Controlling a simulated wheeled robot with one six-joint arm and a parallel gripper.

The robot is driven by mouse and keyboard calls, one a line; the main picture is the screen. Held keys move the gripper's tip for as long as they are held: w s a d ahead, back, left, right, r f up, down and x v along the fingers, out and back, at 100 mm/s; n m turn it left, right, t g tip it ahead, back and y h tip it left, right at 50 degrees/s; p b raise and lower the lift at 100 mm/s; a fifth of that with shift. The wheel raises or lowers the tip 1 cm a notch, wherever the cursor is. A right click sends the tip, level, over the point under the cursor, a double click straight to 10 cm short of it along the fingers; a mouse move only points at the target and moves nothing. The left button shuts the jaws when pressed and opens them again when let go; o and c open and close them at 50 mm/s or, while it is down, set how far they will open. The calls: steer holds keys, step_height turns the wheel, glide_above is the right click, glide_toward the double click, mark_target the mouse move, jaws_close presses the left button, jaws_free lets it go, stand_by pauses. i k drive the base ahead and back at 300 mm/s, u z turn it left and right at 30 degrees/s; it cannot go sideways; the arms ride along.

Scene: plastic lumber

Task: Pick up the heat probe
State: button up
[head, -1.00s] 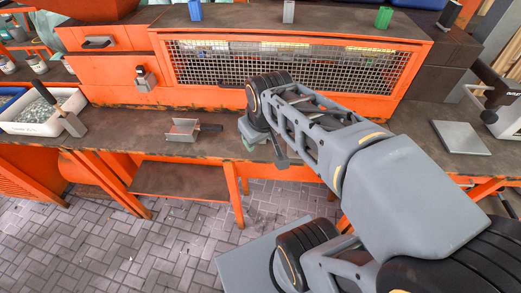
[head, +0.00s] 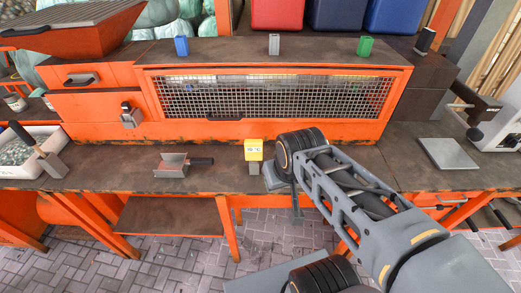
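The heat probe appears to be the yellow block with a small "°C" display (head: 254,150), standing on a grey foot on the brown bench top. It is near the front edge of the bench, left of my arm's wrist. My gripper (head: 295,207) shows only in part, below the wrist and to the right of the probe, near the bench's front edge. It is apart from the probe in the picture. Its fingers are too small and dark to tell open from shut. Nothing is seen held in it.
A grey metal scoop (head: 172,166) lies on the bench to the left. A white bin (head: 47,133) of chips stands further left. An orange mesh-fronted cabinet (head: 270,98) rises behind the probe. A flat grey plate (head: 447,153) lies at right.

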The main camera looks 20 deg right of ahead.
mark_target(253, 148)
steer(key=u, duration=2.55)
steer(key=k, duration=0.65)
steer(key=z, duration=0.6)
